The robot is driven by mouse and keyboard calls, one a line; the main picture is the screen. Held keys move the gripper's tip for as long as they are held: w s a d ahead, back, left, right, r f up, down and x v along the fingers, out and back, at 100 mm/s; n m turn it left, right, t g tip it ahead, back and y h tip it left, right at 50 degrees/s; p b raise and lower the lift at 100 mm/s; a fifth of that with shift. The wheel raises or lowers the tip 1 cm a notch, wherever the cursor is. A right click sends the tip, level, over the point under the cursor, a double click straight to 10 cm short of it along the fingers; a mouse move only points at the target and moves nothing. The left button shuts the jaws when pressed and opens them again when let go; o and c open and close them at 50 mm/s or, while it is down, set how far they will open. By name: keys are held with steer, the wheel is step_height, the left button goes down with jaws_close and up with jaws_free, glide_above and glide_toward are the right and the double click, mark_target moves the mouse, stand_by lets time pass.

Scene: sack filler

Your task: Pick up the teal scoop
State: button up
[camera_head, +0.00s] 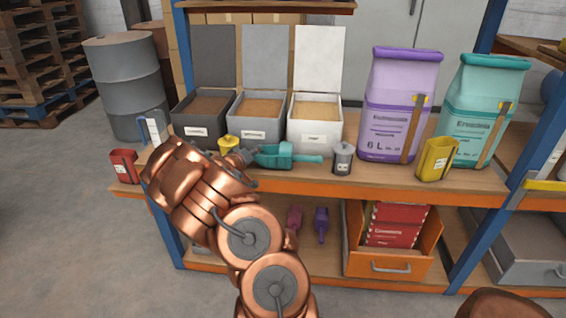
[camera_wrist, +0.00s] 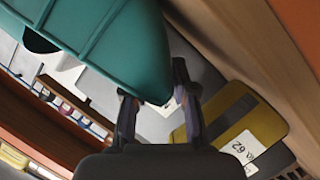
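The teal scoop (camera_head: 285,155) is at the shelf's front part, its handle pointing right, in front of the grey and white bins. In the wrist view the scoop (camera_wrist: 120,45) fills the upper left, close to the camera. My gripper (camera_head: 246,156) is at the scoop's left end. In the wrist view its two fingers (camera_wrist: 157,105) stand apart, with the scoop's tapered end between or just in front of them. The scoop covers part of the left finger. I cannot see whether both fingers touch it.
Three open bins (camera_head: 315,124) of brown material stand behind. A yellow scoop (camera_head: 229,143) is beside my gripper, and a grey scoop (camera_head: 343,158) stands right of the teal handle. Purple (camera_head: 395,100) and teal (camera_head: 485,95) sacks and a yellow holder (camera_head: 437,160) are further right.

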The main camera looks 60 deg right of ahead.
jaws_close()
stand_by(0.4)
steer(key=shift+r+p, duration=0.7)
steer(key=shift+r, duration=4.25)
